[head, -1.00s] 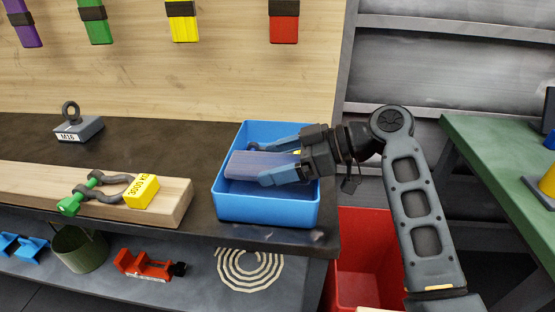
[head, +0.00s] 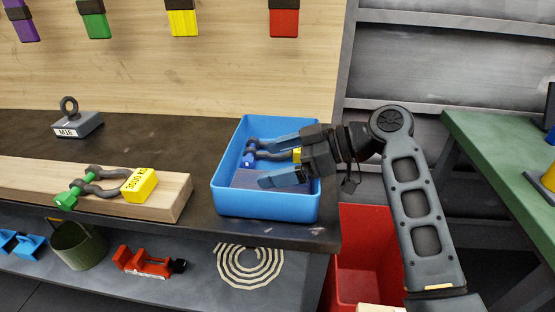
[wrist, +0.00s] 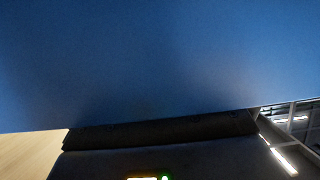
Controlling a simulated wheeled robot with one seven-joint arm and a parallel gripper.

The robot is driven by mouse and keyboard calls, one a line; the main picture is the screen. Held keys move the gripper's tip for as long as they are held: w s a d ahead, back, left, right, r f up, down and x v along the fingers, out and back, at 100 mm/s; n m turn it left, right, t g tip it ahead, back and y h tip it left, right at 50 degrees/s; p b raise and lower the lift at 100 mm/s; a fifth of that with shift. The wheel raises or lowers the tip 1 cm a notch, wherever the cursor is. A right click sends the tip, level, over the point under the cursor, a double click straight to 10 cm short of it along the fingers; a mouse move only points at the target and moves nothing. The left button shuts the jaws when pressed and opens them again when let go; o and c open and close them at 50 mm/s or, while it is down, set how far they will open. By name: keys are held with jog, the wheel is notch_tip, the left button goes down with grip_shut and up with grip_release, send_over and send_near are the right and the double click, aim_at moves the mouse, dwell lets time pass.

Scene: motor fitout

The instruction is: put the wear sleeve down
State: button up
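The wear sleeve (head: 252,180), a flat slate-purple piece, lies low inside the blue bin (head: 264,205) in the head view, partly hidden by the bin's front wall and my near finger. My gripper (head: 270,162) is over the bin, its two fingers spread apart with a gap between them. The sleeve is below the fingers and no longer fills that gap. In the wrist view a plain dark blue surface (wrist: 150,60) fills most of the picture; I cannot tell what it is.
A grey shackle with a blue pin (head: 249,158) and yellow tag is in the bin behind the sleeve. A shackle with a green pin (head: 72,194) lies on a wooden beam (head: 172,202) to the left. An M16 eyebolt block (head: 78,126) stands behind.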

jog(key=shift+r, duration=0.15)
jog(key=shift+r+p, duration=0.25)
jog(key=shift+p, duration=0.1)
jog(key=v, duration=1.2)
jog(key=shift+r, duration=0.3)
